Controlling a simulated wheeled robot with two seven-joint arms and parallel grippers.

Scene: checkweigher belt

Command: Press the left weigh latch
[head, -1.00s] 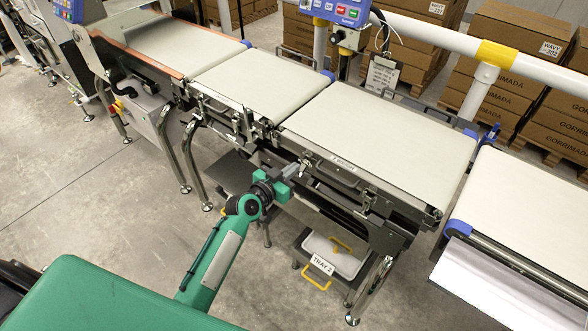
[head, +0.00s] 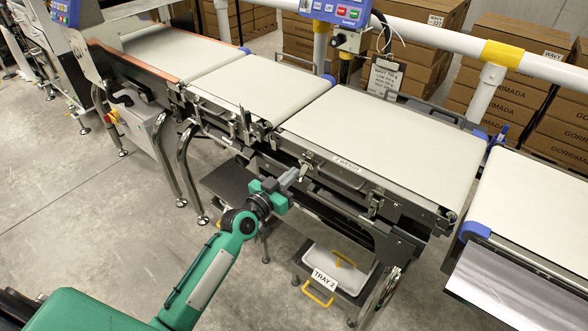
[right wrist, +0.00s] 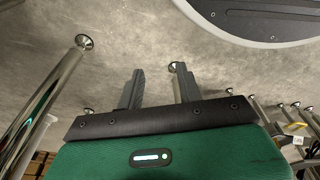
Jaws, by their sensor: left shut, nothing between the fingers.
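The weigh section is the belt labelled "WEIGH" (head: 373,163), with metal latches along its near side. The left weigh latch (head: 309,158) is at the near left corner of this section, and another latch (head: 374,203) is farther right. My left gripper (head: 293,175) is shut and empty, its fingertips just below and left of the left latch. They look very close to it, but I cannot tell whether they touch. My right gripper (right wrist: 158,88) shows only in the right wrist view, its two fingers apart, empty, over bare floor.
A tray marked "TRAY 2" (head: 325,279) with yellow handles sits low under the weigh section. Metal legs (head: 185,165) stand under the belts. Another belt (head: 530,205) is at the right. Open floor lies at the left.

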